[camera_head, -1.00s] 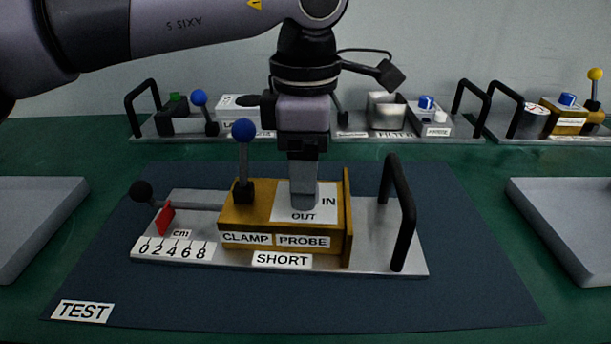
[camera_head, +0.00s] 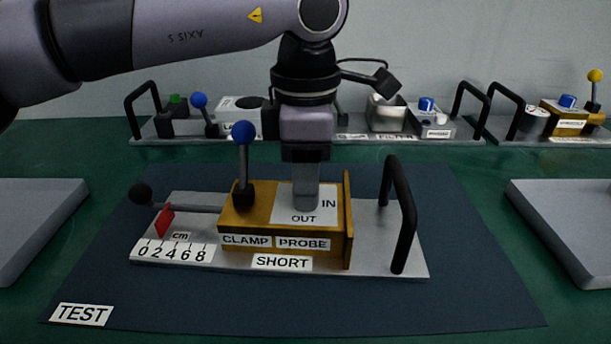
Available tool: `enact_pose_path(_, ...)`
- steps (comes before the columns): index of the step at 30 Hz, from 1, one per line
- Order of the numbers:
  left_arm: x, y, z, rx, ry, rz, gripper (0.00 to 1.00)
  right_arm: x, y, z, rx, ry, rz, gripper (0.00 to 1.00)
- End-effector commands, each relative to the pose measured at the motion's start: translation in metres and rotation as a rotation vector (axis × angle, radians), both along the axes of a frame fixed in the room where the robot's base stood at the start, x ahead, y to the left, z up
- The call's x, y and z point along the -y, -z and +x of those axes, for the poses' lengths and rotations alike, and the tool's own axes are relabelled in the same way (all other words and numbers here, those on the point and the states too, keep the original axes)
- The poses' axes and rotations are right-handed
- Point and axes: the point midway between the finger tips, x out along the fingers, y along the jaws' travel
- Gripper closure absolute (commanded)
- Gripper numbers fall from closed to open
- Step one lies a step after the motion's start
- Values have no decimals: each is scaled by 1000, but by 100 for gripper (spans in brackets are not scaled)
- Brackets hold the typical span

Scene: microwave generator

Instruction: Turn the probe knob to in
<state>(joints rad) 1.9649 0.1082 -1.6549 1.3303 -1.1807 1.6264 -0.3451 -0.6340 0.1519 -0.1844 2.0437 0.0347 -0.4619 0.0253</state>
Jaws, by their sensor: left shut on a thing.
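The yellow-brown block (camera_head: 262,220) carries CLAMP and PROBE labels on its front. On its top, a white plate (camera_head: 290,215) is marked IN at the right and OUT at the front. My left gripper (camera_head: 304,203) points straight down onto this plate, shut on the probe knob, which the fingers hide. The knob's pointing direction cannot be seen. A blue-ball clamp lever (camera_head: 243,160) stands upright just left of the gripper. My right gripper is not in view.
The block sits on a metal base (camera_head: 380,262) with a black arch handle (camera_head: 402,215) at right and a black-ball rod (camera_head: 142,194) at left. The dark TEST mat (camera_head: 440,300) is clear around it. Grey trays (camera_head: 30,225) flank the mat; other modules stand behind.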

Motion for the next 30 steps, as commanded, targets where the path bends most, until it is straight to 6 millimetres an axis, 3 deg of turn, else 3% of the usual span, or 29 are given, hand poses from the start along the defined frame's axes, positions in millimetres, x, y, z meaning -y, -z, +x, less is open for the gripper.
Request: enact_pose_path(30, 0, 0, 0, 1, -909, 0, 95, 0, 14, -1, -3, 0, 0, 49)
